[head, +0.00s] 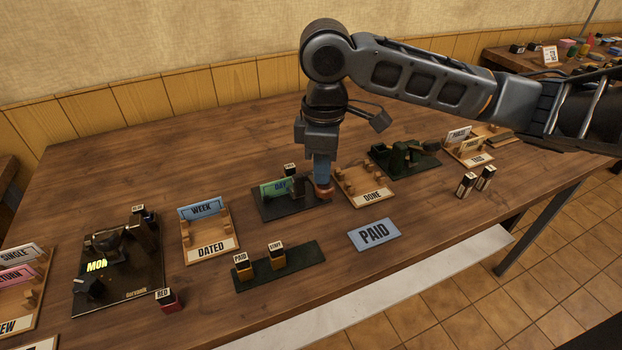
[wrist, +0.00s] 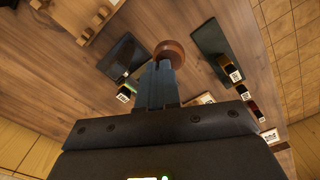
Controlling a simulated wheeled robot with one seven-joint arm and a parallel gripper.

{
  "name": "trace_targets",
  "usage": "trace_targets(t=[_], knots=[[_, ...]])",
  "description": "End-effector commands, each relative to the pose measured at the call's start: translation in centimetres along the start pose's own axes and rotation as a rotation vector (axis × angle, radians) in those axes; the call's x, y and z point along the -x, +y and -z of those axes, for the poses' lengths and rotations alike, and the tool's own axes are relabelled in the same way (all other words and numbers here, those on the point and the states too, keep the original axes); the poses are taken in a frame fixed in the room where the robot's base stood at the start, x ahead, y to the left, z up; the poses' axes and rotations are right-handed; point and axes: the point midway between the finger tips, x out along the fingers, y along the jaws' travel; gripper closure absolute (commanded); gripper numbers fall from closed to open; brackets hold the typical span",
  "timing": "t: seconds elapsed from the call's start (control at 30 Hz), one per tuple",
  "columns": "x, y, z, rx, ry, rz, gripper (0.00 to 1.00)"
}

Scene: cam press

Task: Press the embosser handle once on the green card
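The green card (head: 273,189), marked DAY, sits on the dark base (head: 290,210) of the embosser near the middle of the table. A round reddish-brown knob (head: 324,192), apparently the embosser's handle end, is at the base's right side; it also shows in the wrist view (wrist: 170,50). My gripper (head: 322,181) points down right at this knob, its blue-grey fingers together. In the wrist view the fingertips (wrist: 164,64) overlap the knob's near edge; whether they touch it, I cannot tell. The gripper hides part of the embosser.
An empty wooden DONE tray (head: 374,197) stands close right, with a dark green device (head: 405,157) behind. A blue PAID card (head: 374,234) and a stamp rack (head: 308,255) lie in front. The DATED tray (head: 212,246) and a MON stamper (head: 120,285) stand left.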

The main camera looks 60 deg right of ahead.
Motion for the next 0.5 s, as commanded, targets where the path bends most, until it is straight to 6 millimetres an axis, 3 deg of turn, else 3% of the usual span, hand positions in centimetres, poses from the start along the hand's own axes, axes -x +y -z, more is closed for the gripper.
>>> trace_targets(t=[0.5], knots=[[-0.67,0.09,0.02,-0.002,0.0,-0.002,1.0]])
